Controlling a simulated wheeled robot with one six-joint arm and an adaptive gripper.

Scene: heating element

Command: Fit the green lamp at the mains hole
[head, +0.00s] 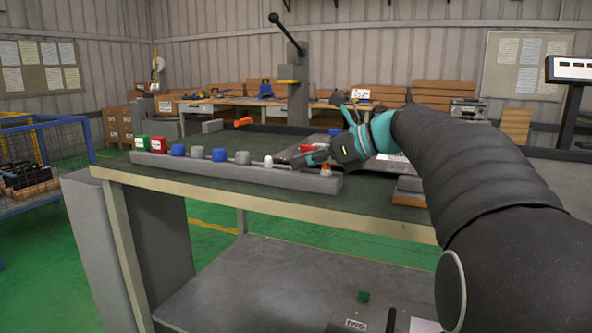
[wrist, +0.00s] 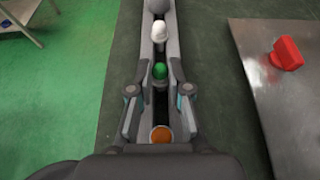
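The green lamp (wrist: 160,72) stands in a slot of the long grey rack (head: 230,173), between a white lamp (wrist: 160,32) and an orange lamp (wrist: 161,134). My gripper (wrist: 160,68) is over the rack in the wrist view, its fingers on either side of the green lamp with a gap on each side. In the head view my gripper (head: 292,161) reaches down at the rack's right end and hides the green lamp. I cannot make out the mains hole in either view.
A metal plate (wrist: 270,110) with a red part (wrist: 287,53) lies right of the rack on the dark green table top (wrist: 215,125). A lever press (head: 298,85) stands behind.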

